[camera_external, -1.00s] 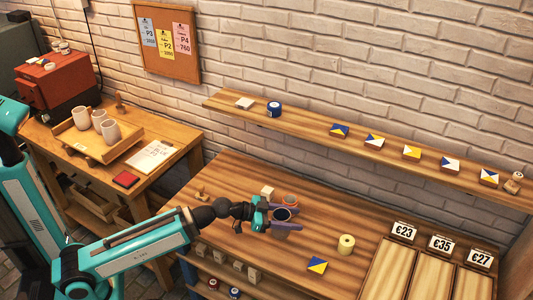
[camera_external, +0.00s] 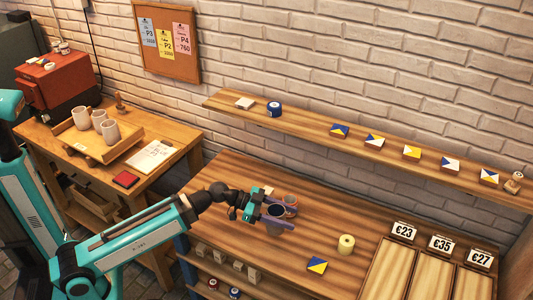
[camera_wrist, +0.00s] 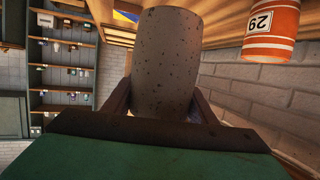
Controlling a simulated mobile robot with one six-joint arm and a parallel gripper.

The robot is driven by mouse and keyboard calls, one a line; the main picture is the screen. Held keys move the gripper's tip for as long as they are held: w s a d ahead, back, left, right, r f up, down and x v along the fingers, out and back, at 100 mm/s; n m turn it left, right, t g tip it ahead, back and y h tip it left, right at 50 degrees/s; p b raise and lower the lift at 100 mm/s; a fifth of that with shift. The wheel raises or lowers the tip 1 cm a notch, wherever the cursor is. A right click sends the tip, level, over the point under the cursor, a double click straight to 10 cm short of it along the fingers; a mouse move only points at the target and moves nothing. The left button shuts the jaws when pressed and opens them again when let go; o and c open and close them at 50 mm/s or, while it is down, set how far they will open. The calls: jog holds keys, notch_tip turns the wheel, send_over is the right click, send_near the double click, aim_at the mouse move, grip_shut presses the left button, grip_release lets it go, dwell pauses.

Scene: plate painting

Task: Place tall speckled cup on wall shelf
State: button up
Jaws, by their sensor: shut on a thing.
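My gripper (camera_external: 276,217) is shut on the tall speckled cup (camera_wrist: 166,60), which is grey with dark specks. In the external view the cup (camera_external: 275,227) shows between the purple fingers over the middle table, its dark opening facing up. I cannot tell whether its base touches the table. The wall shelf (camera_external: 307,122) is a long wooden board on the brick wall, behind and above my gripper. It carries a blue and white roll, a pale block and several blue, yellow and white tiles.
An orange cup marked 29 (camera_wrist: 271,30) stands close to the held cup; it also shows in the external view (camera_external: 291,204). A yellow roll (camera_external: 346,243) and a tile (camera_external: 317,265) lie to the right. The shelf is clear between the blue roll and the first tile.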

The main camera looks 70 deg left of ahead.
jog(key=s+a+r+p, duration=0.1)
jog(key=a+r, duration=0.2)
jog(key=a, duration=0.1)
jog(key=s+a+r+p, duration=0.1)
jog(key=a+r, duration=0.3)
jog(key=s+a+r+p, duration=0.1)
jog(key=a+r+p, duration=0.1)
jog(key=a+r, duration=0.2)
jog(key=shift+a+r, duration=0.2)
jog(key=shift+a, duration=0.3)
jog(key=shift+c, duration=0.2)
jog(key=s+a+r+n+y+p, duration=0.1)
jog(key=s+a+r+y+p, duration=0.1)
jog(key=s+a+r, duration=0.4)
jog(key=s+a+r+n+t+y+p, duration=0.1)
jog(key=s+a+r+p, duration=0.3)
jog(key=a+r, duration=0.4)
jog(key=s+a+r+n+y+p, duration=0.2)
jog(key=s+a+r, duration=0.4)
jog(key=a, duration=0.9)
jog(key=shift+s+a+r+n+y+p, duration=0.2)
jog(key=shift+s+r+n+y+p, duration=0.3)
jog(key=shift+s, duration=0.3)
jog(key=shift+f, duration=0.1)
jog(key=w+a+f+p, duration=0.1)
jog(key=w+a+p, duration=0.3)
jog(key=w+a, duration=0.5)
jog(key=shift+r+x, duration=0.2)
jog(key=shift+x, duration=1.05)
